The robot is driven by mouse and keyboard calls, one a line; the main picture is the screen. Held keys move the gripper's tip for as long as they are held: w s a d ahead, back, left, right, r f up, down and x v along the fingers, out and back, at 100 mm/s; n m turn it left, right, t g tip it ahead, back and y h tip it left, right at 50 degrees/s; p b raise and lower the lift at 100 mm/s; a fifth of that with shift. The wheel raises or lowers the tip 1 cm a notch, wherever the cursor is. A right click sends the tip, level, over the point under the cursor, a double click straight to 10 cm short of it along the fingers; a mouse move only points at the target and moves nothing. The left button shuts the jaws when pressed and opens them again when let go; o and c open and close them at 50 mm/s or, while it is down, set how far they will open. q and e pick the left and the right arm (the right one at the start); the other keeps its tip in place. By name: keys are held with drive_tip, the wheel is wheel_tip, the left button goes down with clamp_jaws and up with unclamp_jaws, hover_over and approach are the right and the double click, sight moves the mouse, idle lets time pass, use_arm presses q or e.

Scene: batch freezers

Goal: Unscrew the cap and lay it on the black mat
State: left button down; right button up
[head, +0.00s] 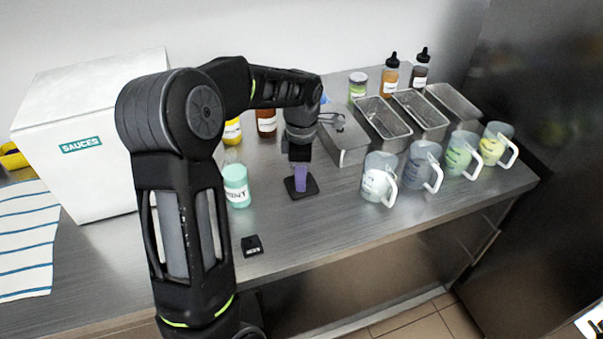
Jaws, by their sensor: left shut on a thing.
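My left gripper (300,163) points straight down over the black mat (301,195), a small dark square on the steel counter. It is shut on a small purple piece (301,180), the only thing seen between it and the mat. I cannot tell whether the purple piece is the cap, or whether it touches the mat. A mint-green jar (236,184) with a white label stands upright left of the mat; its top is mint-green too. My right gripper is not in view.
A white SAUCES box (90,140) stands at the left. Yellow (233,131) and brown (266,124) bottles stand behind my arm. A small black labelled block (252,246) lies near the front edge. Metal bins (384,120) and several jugs (379,180) fill the right.

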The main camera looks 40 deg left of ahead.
use_arm(q)
drive_tip(key=shift+f, duration=0.1)
drive_tip(key=c, duration=1)
unclamp_jaws()
wheel_tip(320, 180, up, 12)
drive_tip(key=shift+r+b, duration=0.15)
drive_tip(key=shift+b, duration=0.35)
